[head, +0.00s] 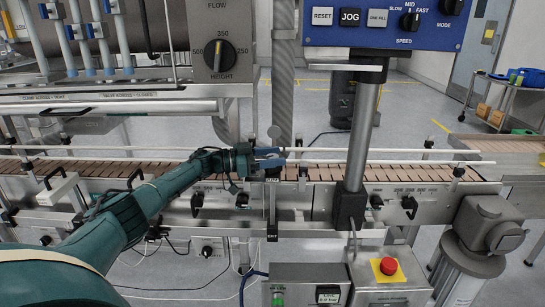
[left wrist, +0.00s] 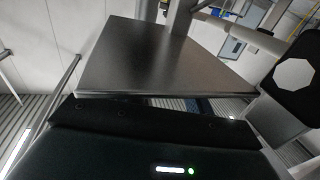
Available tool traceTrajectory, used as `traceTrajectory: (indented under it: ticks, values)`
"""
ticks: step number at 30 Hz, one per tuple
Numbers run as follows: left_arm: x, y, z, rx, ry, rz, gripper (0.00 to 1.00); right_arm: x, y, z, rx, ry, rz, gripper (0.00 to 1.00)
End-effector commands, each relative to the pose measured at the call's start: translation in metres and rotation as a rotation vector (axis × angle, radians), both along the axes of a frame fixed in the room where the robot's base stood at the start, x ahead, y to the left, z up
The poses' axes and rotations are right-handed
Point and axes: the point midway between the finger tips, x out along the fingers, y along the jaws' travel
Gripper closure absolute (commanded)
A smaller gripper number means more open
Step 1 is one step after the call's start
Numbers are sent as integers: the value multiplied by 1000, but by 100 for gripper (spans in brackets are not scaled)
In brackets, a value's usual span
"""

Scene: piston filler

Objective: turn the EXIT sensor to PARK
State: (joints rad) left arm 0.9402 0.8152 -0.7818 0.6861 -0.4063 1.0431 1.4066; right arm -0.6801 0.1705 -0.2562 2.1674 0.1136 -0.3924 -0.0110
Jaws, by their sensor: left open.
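The EXIT sensor (head: 272,210) is a dark upright bracket on the front of the conveyor, with a small EXIT label at its lower end. A label, too small to read surely, is near its top. My left gripper (head: 272,157) is open, its fingers pointing right, at the top of this bracket above the conveyor's near rail. I cannot tell whether the fingers touch it. In the left wrist view a dark flat plate (left wrist: 160,55) fills the middle; I cannot tell what it is. The sensor's PARK setting is not readable. My right gripper is out of view.
The conveyor (head: 400,173) with brown slats runs across, with thin guide rails. A metal post (head: 362,130) carrying a blue control panel (head: 385,25) rises right of my gripper. A red emergency button (head: 388,266) is at the front. A tool cart (head: 510,100) stands far right.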

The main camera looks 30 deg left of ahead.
Motion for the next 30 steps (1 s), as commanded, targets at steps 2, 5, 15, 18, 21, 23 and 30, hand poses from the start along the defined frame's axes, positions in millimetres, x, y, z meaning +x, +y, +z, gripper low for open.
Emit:
traceTrajectory:
  ticks: [2, 5, 15, 18, 21, 23, 30]
  values:
    - [-4, 5, -1, 1, 1, 2, 47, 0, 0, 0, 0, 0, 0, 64]
    - [-15, 16, -1, 1, 1, 3, 47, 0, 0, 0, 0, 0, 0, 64]
    - [-68, 67, -2, 3, 3, 3, 47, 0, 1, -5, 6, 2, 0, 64]
    - [-80, 78, -1, 1, 2, 2, 47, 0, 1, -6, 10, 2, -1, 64]
    - [-88, 86, -1, 1, 1, 2, 47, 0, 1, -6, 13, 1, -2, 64]
    - [-91, 89, 0, 0, 0, 1, 47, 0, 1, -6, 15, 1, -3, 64]
    - [-94, 92, 1, 0, -1, 0, 47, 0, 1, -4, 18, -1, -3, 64]
